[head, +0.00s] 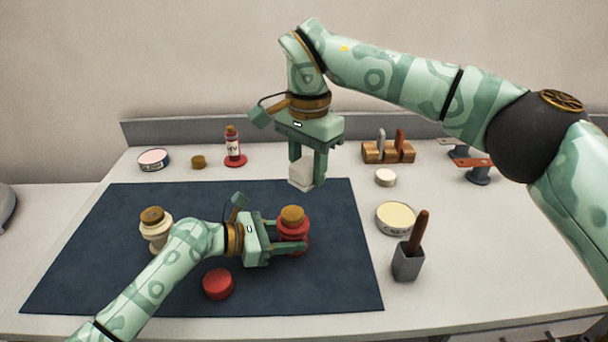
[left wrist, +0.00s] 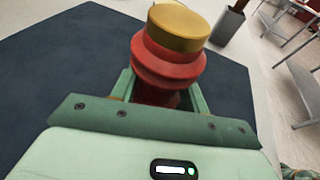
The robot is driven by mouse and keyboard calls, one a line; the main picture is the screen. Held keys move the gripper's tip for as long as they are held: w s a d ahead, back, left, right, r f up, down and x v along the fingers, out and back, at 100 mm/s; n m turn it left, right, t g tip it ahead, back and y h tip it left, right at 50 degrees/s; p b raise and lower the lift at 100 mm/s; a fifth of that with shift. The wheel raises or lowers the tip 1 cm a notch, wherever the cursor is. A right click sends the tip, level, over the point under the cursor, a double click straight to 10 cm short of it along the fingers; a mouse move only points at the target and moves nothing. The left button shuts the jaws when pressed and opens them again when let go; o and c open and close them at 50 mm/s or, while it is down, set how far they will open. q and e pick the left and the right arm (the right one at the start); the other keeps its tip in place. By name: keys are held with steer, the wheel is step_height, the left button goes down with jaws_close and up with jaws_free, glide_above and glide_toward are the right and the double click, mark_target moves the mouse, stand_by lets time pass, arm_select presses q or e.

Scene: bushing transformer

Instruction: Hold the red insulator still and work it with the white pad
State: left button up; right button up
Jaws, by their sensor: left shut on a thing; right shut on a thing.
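The red insulator (head: 294,225) with a brass-coloured cap stands upright on the dark blue mat (head: 130,290). My left gripper (head: 290,247) is shut on it from the left, low on its body. In the left wrist view the red insulator (left wrist: 168,65) stands between the two green fingers, its base hidden by the gripper. My right gripper (head: 306,170) points down and is shut on the white pad (head: 301,174). The pad is above the far part of the mat, behind and above the insulator and apart from it.
A cream insulator (head: 155,226) stands behind my left arm, and a red round piece (head: 218,284) lies on the mat. Right of the mat are an open tin (head: 396,218) and a grey cup (head: 408,262) with a brown handle.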

arm_select(q)
steer(key=o, duration=0.8)
steer(key=shift+o, duration=0.2)
